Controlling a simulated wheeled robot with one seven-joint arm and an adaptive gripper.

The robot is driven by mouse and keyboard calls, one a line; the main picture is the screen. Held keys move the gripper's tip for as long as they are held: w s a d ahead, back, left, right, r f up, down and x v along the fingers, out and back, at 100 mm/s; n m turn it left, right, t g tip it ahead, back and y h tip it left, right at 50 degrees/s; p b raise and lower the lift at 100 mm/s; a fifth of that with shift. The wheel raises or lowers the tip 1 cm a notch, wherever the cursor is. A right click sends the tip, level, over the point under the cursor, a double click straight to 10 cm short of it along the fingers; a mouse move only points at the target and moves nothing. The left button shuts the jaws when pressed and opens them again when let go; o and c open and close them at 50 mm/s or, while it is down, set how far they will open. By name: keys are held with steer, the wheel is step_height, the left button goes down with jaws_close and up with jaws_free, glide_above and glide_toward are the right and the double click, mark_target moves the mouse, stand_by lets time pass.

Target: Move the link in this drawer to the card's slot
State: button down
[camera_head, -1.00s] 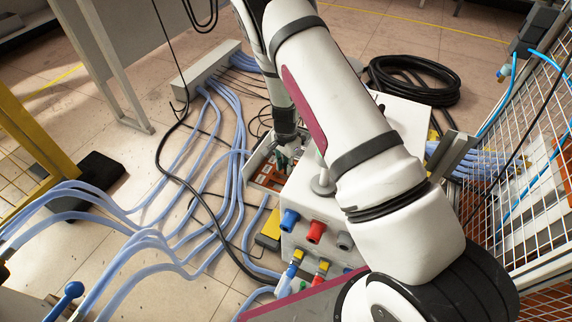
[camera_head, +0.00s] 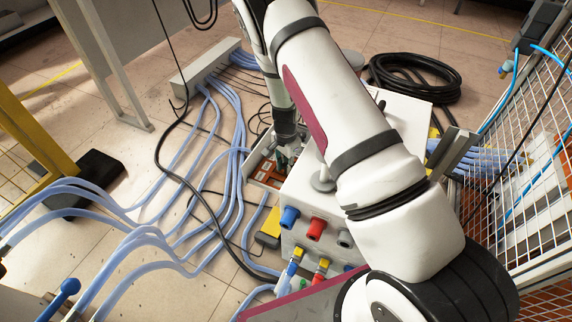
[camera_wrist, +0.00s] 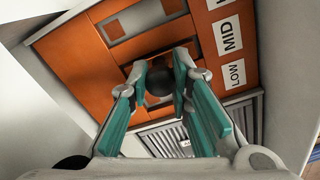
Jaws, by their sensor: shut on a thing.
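The open drawer (camera_head: 257,183) juts from the left side of the white heater box. An orange card (camera_wrist: 75,62) lies inside it, with grey-edged slots and white labels reading LOW and MID. My gripper (camera_wrist: 160,74) reaches down over the card, its teal-padded fingers shut on the dark round head of the link (camera_wrist: 159,86). The link is over the card near the LOW label; whether its lower end sits in a slot or hangs above is hidden. In the head view my gripper (camera_head: 284,152) is inside the drawer's outline, and the link is too small to make out.
The white heater box (camera_head: 395,110) stands right beside the drawer, with blue and red connectors (camera_head: 316,229) on its front. Pale blue hoses (camera_head: 215,150) and black cables run along the floor at left. The drawer's grey walls (camera_wrist: 283,60) are close around my fingers.

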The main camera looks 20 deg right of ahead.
steer(key=shift+f, duration=0.1)
steer(key=c, duration=1.4)
jaws_free()
steer(key=shift+o, duration=0.6)
steer(key=o, duration=0.4)
steer(key=shift+r+p, duration=2.6)
steer(key=shift+r, duration=0.95)
